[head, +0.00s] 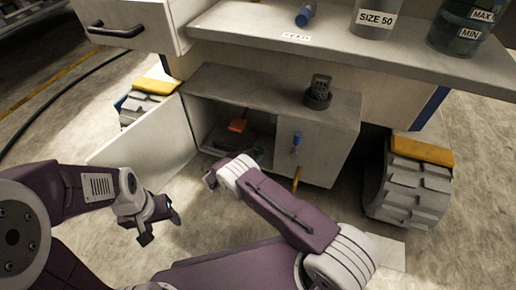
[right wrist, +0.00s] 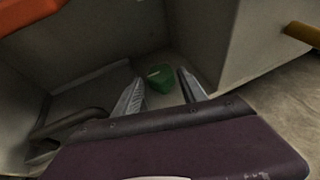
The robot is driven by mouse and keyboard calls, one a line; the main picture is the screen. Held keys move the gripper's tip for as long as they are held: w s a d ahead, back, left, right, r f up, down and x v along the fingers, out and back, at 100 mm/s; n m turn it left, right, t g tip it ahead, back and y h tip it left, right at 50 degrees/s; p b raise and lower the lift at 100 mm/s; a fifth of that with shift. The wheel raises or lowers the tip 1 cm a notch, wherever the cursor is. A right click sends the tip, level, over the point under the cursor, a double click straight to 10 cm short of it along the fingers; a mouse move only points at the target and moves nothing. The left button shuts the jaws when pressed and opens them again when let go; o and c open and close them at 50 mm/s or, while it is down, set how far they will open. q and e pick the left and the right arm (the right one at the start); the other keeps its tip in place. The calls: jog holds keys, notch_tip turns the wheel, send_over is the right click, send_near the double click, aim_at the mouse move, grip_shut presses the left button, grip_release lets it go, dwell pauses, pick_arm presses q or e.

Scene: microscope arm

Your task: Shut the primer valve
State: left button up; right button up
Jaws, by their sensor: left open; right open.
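I cannot tell for certain which part is the primer valve. Inside the open low cabinet (head: 265,85), a small green piece (right wrist: 158,78) shows in the right wrist view, beyond and between the fingers of my right gripper (right wrist: 160,75). That gripper is open, and no contact with the green piece is clear. In the head view, my right wrist is at the cabinet opening and hides most of its fingers. An orange-red part (head: 237,125) lies deeper inside. My left gripper (head: 160,228) is open and empty, left of the cabinet, in front of the open door (head: 150,145).
A blue handle (head: 297,140) is on the cabinet's right front, with a yellow-orange bar (head: 296,178) below. A dark metal piece (head: 318,92) stands on top. A shelf (head: 350,40) overhangs the cabinet. A wheel (head: 405,190) stands right. Dark tubing (right wrist: 65,125) runs inside at left.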

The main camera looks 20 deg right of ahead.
pick_arm(q)
notch_tip(320, 180, up, 3)
jog(key=shift+r+p, duration=0.1)
jog(key=shift+p, duration=0.75)
pick_arm(e)
jog(key=v, duration=0.5)
